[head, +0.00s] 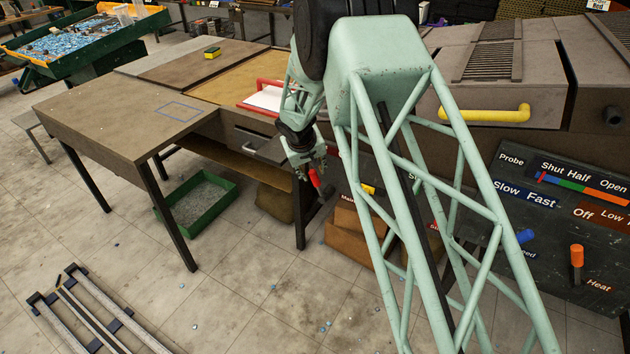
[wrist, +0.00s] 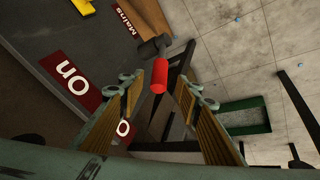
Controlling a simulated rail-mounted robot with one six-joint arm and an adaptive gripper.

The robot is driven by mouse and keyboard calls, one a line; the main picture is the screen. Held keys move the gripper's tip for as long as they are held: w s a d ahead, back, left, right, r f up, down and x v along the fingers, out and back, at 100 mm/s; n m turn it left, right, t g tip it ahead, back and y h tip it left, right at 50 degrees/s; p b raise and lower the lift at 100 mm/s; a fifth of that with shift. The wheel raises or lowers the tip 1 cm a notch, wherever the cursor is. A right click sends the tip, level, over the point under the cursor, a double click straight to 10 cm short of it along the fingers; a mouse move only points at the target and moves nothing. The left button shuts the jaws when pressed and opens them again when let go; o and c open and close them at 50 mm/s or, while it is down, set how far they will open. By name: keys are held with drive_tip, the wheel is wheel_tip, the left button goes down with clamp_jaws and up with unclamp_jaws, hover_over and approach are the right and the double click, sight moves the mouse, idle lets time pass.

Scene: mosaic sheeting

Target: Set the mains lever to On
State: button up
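The mains lever has a red handle (wrist: 159,76) on a dark arm. In the wrist view it lies in the gap between the fingertips of my gripper (wrist: 160,88), which is open. I cannot tell whether either finger touches it. A red "On" label (wrist: 72,80) shows at left and a partly hidden red label (wrist: 124,129) below it. The "Mains" label (wrist: 125,21) is at the top. Which setting the lever stands at is unclear. In the head view my gripper (head: 312,172) is beside the red handle (head: 314,179); my arm hides much of the panel.
The control panel (head: 570,258) carries an orange heat lever (head: 576,256) and a blue lever (head: 524,237) at right. A brown workbench (head: 120,115) stands at left. A green tray (head: 166,222) and a cardboard box (head: 345,236) sit on the floor.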

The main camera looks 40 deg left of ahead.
sight(314, 177)
drive_tip(key=shift+b+x, duration=0.5)
drive_tip(key=shift+x, duration=3.45)
drive_tip(key=shift+c, duration=0.2)
clamp_jaws()
